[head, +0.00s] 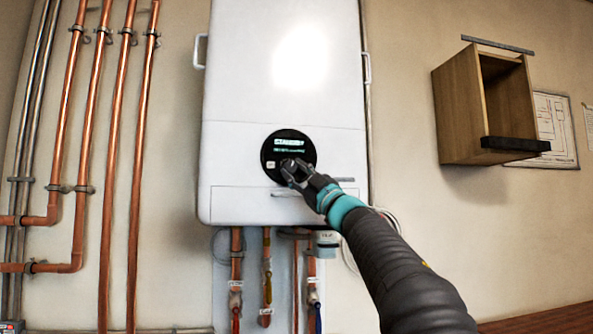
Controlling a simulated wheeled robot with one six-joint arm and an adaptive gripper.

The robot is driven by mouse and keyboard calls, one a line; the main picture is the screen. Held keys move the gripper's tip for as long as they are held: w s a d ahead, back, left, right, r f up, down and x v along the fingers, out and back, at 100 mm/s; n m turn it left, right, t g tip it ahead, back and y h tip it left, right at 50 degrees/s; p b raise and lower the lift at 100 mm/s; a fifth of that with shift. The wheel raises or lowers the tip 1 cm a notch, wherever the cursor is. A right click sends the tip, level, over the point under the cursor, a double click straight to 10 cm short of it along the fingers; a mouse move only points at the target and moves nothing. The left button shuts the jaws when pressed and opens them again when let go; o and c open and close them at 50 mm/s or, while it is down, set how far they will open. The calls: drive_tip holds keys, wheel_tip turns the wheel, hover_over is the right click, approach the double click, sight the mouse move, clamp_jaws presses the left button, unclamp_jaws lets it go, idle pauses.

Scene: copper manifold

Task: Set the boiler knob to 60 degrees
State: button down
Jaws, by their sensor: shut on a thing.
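The white boiler (245,85) hangs on the wall in the middle of the head view. A round black control panel (270,147) sits on its lower front, with a lit display (287,142) that seems to read "STANDBY"; the smaller line under it is too small to read. My gripper (288,170) reaches in from the lower right and is at the lower part of the panel. Its fingers are shut on the boiler knob, which they mostly hide. The knob's angle cannot be made out.
Several copper pipes (142,130) run up the wall at the left. Pipes with valves (267,285) hang below the boiler. A wooden surface (545,320) shows at the lower right.

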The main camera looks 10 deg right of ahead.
idle(0.4)
drive_tip(key=c, duration=1.1)
unclamp_jaws()
drive_tip(key=shift+s, duration=0.1)
drive_tip(key=v, duration=1.1)
drive_tip(key=shift+s+d+f, duration=0.25)
